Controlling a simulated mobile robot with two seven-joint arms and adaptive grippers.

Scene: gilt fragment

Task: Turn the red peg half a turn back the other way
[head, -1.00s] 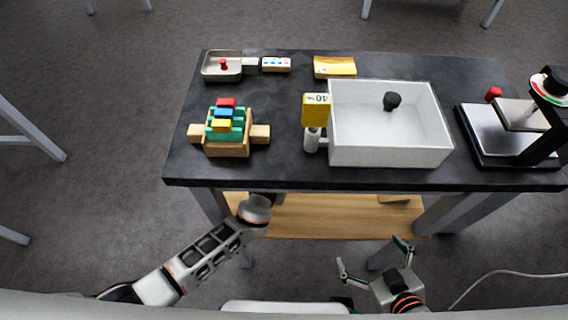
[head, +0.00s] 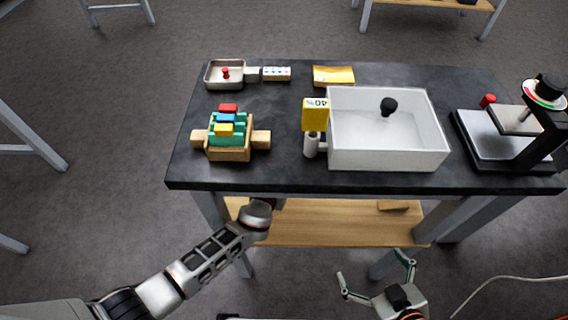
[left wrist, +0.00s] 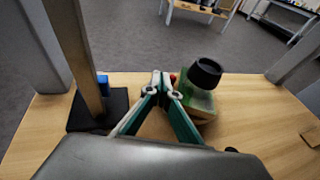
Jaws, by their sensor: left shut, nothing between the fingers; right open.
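In the head view, a red piece (head: 228,108) sits at the back of a green stepped part (head: 226,130) in a wooden block, behind blue and yellow pieces. A small red knob (head: 226,71) stands in a metal tray. I cannot tell which red part is the peg. In the left wrist view, a small red bit (left wrist: 173,79) shows just beyond my left gripper (left wrist: 160,76), beside a green block with a black knob (left wrist: 204,76). My left gripper is shut and empty above the wooden shelf. My right gripper (head: 376,268) is open and empty in front of the table.
A white bin (head: 432,152) with a yellow tag (head: 315,115) stands mid-table. A black-and-white press-like stand (head: 510,140) is at the right. In the left wrist view, a wooden post on a black base (left wrist: 88,112) stands left of the gripper.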

